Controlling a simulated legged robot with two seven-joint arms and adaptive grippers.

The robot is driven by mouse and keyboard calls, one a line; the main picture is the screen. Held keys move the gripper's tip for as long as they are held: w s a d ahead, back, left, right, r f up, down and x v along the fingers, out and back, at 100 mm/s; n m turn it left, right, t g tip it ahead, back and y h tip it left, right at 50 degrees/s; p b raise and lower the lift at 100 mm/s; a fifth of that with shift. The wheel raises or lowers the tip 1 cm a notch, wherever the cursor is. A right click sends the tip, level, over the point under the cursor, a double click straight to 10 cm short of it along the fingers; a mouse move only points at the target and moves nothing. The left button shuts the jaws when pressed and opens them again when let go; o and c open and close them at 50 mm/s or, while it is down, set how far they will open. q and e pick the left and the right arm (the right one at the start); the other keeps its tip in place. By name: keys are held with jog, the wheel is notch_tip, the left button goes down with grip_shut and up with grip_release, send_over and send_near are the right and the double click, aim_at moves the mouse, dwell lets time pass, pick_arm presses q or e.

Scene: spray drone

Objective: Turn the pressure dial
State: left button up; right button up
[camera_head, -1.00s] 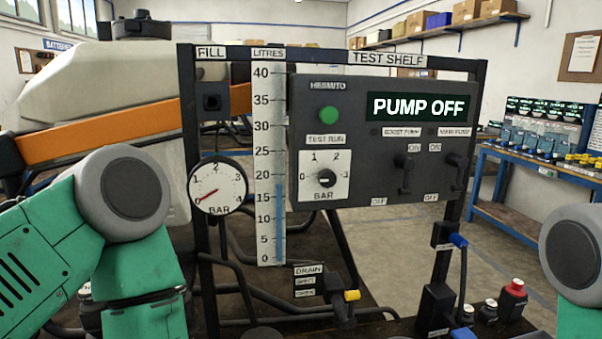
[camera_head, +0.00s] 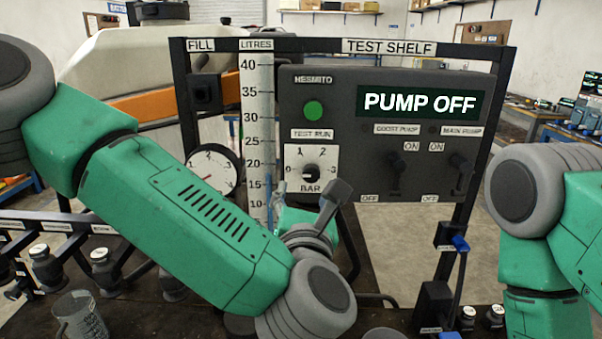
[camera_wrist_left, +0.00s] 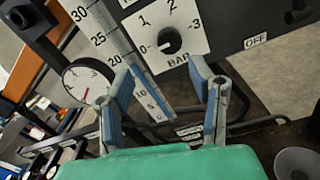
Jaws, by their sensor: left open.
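The pressure dial (camera_head: 311,171) is a black knob on a white plate marked 1, 2, 3 and BAR, on the dark test panel. In the left wrist view the same dial (camera_wrist_left: 170,41) is ahead of the fingers, its white mark pointing left toward 0. My left gripper (camera_head: 309,194) is open just below the dial plate in the head view. In the left wrist view the gripper (camera_wrist_left: 164,84) has blue-padded fingers spread wide, nothing between them, and the knob lies beyond the tips. My right arm is at the right edge; its gripper is out of view.
A round gauge (camera_head: 212,170) is partly behind my left arm. The litre scale (camera_head: 257,110) stands left of the panel. The display (camera_head: 419,103) reads PUMP OFF. A green button (camera_head: 313,110) sits above the dial, and two switches (camera_head: 397,173) are to its right. A clear jug (camera_head: 80,317) stands lower left.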

aim_at(311, 177)
pick_arm(q)
jog(key=w+d, duration=0.1)
jog(key=w, duration=0.1)
jog(key=w+d, duration=0.1)
jog(key=w, duration=0.1)
jog(key=w+d, duration=0.1)
jog(key=w, duration=0.1)
jog(key=shift+w+d+p, duration=0.15)
jog(key=shift+p, duration=0.15)
jog(key=w+a, duration=0.2)
jog(key=a, duration=0.1)
jog(key=shift+a+f, duration=0.15)
jog(key=shift+f, duration=0.05)
jog(key=shift+d+r, duration=0.15)
jog(key=shift+d, duration=0.1)
jog(key=shift+c, duration=0.4)
jog(key=shift+s+d, duration=0.15)
jog(key=shift+d, duration=0.25)
jog(key=c, duration=0.6)
jog(key=shift+s+d+r, duration=0.1)
jog(key=shift+s+d, duration=0.05)
jog(key=shift+d, duration=0.25)
grip_shut()
jog(key=shift+a, duration=0.35)
pick_arm(e)
jog(key=shift+d+r, duration=0.25)
jog(key=shift+d, duration=0.3)
